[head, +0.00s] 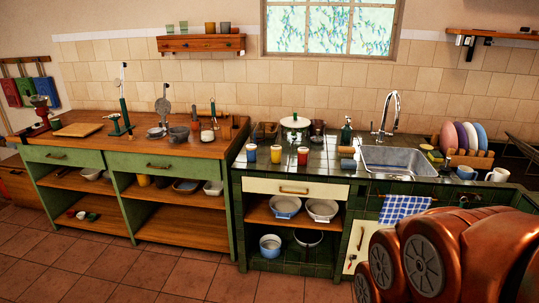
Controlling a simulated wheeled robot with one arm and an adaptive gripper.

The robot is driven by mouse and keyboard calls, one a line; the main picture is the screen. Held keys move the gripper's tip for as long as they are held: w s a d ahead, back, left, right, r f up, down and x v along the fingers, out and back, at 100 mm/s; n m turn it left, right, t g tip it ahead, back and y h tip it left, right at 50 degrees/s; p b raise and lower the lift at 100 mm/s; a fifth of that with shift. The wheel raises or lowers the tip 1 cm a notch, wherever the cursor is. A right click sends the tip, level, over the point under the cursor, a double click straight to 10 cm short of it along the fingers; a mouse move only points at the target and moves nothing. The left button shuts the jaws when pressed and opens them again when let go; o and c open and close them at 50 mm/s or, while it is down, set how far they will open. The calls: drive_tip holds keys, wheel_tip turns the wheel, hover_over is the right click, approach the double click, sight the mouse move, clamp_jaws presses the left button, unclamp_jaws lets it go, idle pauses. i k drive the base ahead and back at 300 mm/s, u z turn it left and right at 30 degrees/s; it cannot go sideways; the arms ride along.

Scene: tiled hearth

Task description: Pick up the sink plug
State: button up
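I cannot pick out the sink plug for certain in the head view; it is too small or hidden. The steel sink (416,161) is set into the dark tiled counter at the right, under a tall curved tap (387,112). Small items too small to name lie around the sink's rim. The sink's floor is only partly visible. Copper-coloured rounded links, which look like part of my arm, fill the lower right corner and cover part of the counter front. My gripper is not in view.
A dish rack (468,159) with plates and mugs (497,174) stand right of the sink. Coloured cups (276,154) stand on the dark counter (322,156). A wooden-topped cabinet (160,148) with utensils is at left. A checked towel (403,208) hangs below the sink. The tiled floor (115,270) is clear.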

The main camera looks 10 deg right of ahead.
sight(446, 170)
drive_tip(key=z, duration=0.75)
drive_tip(key=i, duration=1.45)
drive_tip(key=z, duration=0.3)
